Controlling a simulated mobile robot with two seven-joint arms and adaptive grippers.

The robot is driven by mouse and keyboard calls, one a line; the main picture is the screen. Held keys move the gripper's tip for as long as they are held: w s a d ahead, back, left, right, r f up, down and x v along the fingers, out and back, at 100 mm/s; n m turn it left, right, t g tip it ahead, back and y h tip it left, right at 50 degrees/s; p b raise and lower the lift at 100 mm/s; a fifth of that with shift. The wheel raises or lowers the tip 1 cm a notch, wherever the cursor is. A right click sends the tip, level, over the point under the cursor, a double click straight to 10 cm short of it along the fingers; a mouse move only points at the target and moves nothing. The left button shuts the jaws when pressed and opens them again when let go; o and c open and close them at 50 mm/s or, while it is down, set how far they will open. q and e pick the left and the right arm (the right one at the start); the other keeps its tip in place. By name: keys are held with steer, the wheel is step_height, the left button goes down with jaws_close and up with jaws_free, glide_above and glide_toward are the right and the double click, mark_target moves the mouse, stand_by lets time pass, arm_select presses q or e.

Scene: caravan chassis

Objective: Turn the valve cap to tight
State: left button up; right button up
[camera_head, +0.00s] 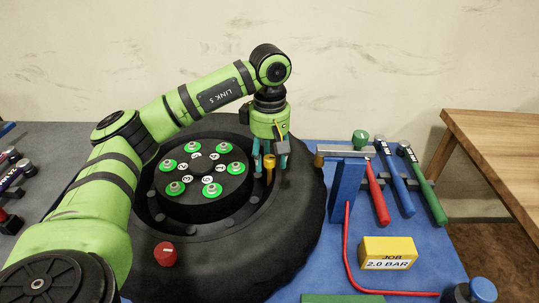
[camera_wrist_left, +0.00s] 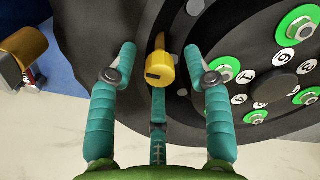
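The yellow valve cap (camera_head: 270,168) stands at the inner edge of the big dark tyre (camera_head: 300,225), on the wheel's right side. It also shows in the left wrist view (camera_wrist_left: 160,68), with a dark mark on its side. My left gripper (camera_head: 271,158) reaches down over it with its teal fingers spread around the cap. In the left wrist view the gripper (camera_wrist_left: 160,75) has visible gaps between the cap and the two side fingers; whether the middle finger touches it I cannot tell. The cap's base is partly hidden. My right gripper is not in view.
Several green-ringed nuts (camera_head: 212,190) sit on the hub. A red knob (camera_head: 165,254) is on the tyre's front. Right of it stand a blue post (camera_head: 345,190) with a red hose, a yellow JOB 2.0 BAR block (camera_head: 388,253) and several coloured-handled tools (camera_head: 395,180).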

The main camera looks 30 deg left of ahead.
mark_target(270, 158)
arm_select(q)
steer(key=shift+r, duration=0.1)
step_height(270, 158, up, 12)
stand_by(0.5)
stand_by(0.5)
